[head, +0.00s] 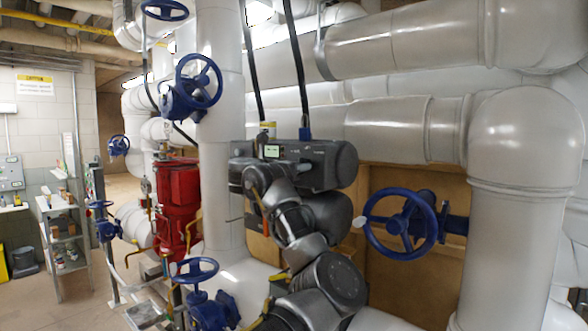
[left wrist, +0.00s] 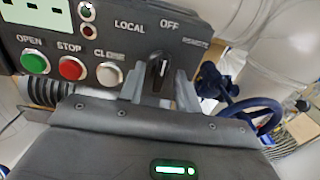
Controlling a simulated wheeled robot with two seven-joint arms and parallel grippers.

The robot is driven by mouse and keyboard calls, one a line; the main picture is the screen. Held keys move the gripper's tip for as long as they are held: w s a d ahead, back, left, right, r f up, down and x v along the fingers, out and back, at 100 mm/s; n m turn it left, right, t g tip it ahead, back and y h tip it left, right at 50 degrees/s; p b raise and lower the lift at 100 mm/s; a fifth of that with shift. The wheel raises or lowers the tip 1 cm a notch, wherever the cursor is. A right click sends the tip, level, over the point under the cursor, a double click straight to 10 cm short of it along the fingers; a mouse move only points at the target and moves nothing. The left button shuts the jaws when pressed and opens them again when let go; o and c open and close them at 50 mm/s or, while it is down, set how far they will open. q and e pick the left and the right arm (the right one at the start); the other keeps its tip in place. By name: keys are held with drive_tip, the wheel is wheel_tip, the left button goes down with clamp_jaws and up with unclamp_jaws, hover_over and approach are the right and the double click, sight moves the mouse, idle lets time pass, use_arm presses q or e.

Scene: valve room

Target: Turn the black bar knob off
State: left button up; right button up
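The black bar knob (left wrist: 158,70) shows in the left wrist view on the dark control panel, below the word OFF and right of the word LOCAL. Its bar stands near upright, with a pale mark near its top. My left gripper (left wrist: 161,77) has one finger on each side of the knob. The fingers are apart, and I see no clear contact with the knob. In the head view my left arm (head: 340,282) reaches up to the grey actuator box (head: 325,165) and hides the knob. My right gripper is in neither view.
The panel has a green display (left wrist: 22,10) and green, red and white buttons (left wrist: 72,68) left of the knob. A blue handwheel (head: 401,222) stands right of my arm. White pipes (head: 405,128) run behind and above the box. A red cylinder (head: 177,196) stands to the left.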

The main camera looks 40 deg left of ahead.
use_arm(q)
drive_tip(key=s+b, duration=0.3)
drive_tip(key=s, duration=0.7)
drive_tip(key=shift+s+b, duration=0.3)
drive_tip(key=shift+s, duration=0.1)
drive_tip(key=shift+d+f, duration=0.1)
